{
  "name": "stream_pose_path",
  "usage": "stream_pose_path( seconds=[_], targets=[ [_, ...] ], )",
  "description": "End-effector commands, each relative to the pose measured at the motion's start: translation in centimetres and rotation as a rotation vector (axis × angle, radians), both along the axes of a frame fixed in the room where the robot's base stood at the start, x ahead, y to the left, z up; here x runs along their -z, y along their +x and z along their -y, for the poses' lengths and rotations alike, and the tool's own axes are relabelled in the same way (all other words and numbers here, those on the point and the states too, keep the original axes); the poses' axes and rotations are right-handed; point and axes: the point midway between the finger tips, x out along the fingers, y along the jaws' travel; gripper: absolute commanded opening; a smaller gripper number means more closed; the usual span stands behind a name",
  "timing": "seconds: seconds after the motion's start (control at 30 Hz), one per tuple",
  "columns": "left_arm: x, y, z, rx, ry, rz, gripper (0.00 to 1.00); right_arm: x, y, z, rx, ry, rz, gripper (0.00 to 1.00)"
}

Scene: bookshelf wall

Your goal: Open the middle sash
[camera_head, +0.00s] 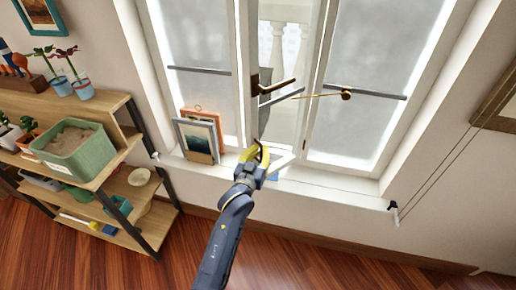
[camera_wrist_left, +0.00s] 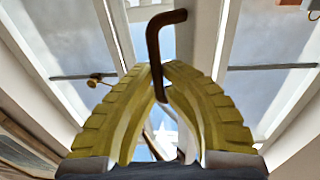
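The brown handle (camera_head: 276,87) sits on a white upright frame in the middle of the window. The middle sash appears ajar and angled: a clear gap shows a white balustrade beyond, beside a slanting grey bar (camera_head: 283,97). My left gripper (camera_head: 257,150) has yellow fingers and is below the handle, near the sill, apart from it in the head view. In the left wrist view the fingertips (camera_wrist_left: 158,68) stand close together, with a narrow gap. The handle (camera_wrist_left: 155,40) shows in line with that gap. Nothing is clearly gripped. My right gripper is out of view.
Picture frames (camera_head: 198,138) lean on the sill left of my gripper. A wooden shelf (camera_head: 125,150) with a green bin (camera_head: 75,150) stands left. Floor in front is clear.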

Motion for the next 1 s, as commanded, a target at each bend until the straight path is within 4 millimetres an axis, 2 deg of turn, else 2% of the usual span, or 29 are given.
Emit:
stream_pose_path(
  seconds=[0.33, 0.4, 0.57, 0.6, 0.87, 1.0],
  targets=[
    [-0.1, -0.1, 0.2, 0.002, -0.002, 0.002, 0.00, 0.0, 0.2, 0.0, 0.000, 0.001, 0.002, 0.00],
    [-0.2, -0.1, 0.2, 0.002, -0.002, 0.002, 0.13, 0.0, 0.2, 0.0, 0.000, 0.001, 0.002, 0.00],
    [-0.2, 0.0, 0.1, 0.002, -0.002, 0.003, 0.31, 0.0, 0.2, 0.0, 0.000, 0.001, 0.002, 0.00],
    [-0.2, 0.0, 0.1, 0.001, -0.002, 0.003, 0.33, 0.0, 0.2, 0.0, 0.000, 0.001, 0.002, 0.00],
    [-0.1, -0.1, 0.0, 0.001, -0.002, 0.002, 0.33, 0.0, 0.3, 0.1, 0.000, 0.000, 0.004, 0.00],
    [-0.1, -1.1, -0.3, 0.001, -0.002, 0.002, 0.33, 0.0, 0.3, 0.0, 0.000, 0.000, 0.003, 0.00]
  ],
)
